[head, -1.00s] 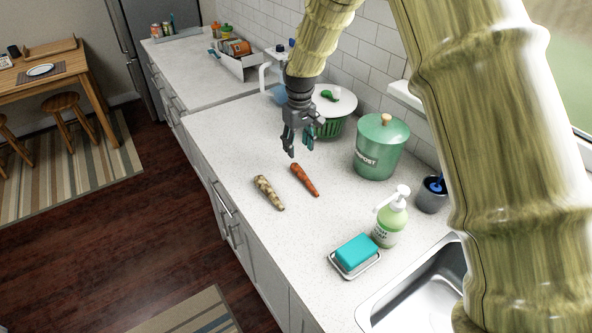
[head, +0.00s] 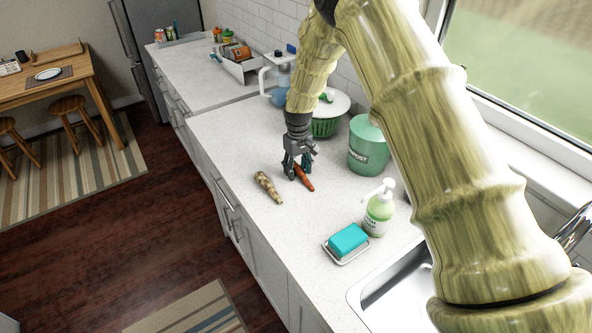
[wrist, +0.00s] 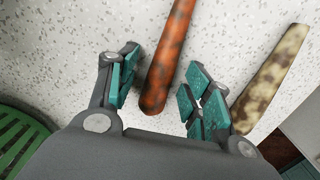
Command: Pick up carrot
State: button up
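The orange carrot (head: 304,178) lies on the white counter, partly hidden behind my gripper (head: 297,171) in the head view. In the wrist view the carrot (wrist: 168,60) passes between the two teal-padded fingers of my gripper (wrist: 158,88), with a gap on each side. My gripper is open and low over the counter around the carrot. A mottled tan and brown root vegetable (head: 268,186) lies to the left of the carrot. It shows at the right in the wrist view (wrist: 272,80), just beyond the right finger.
A green compost bin (head: 366,150) stands right of my gripper, with a green colander (head: 325,126) behind. A soap bottle (head: 378,214) and teal soap block (head: 348,240) sit nearer the sink (head: 392,290). The counter (head: 240,150) left of the gripper is clear.

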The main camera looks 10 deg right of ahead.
jog(key=shift+s+d+r, duration=0.1)
jog(key=shift+s+r, duration=0.45)
jog(key=shift+s, duration=0.2)
jog(key=shift+c, duration=0.2)
jog(key=shift+s+d+r, duration=0.1)
jog(key=shift+s+r, duration=0.15)
jog(key=shift+r, duration=0.05)
jog(key=c, duration=0.4)
jog(key=shift+w+f, duration=0.1)
jog(key=shift+f, duration=0.05)
jog(key=c, duration=0.3)
jog(key=shift+w+f, duration=0.55)
jog(key=shift+f, duration=0.05)
grip_shut()
jog(key=shift+s+r, duration=0.1)
jog(key=shift+s, duration=0.1)
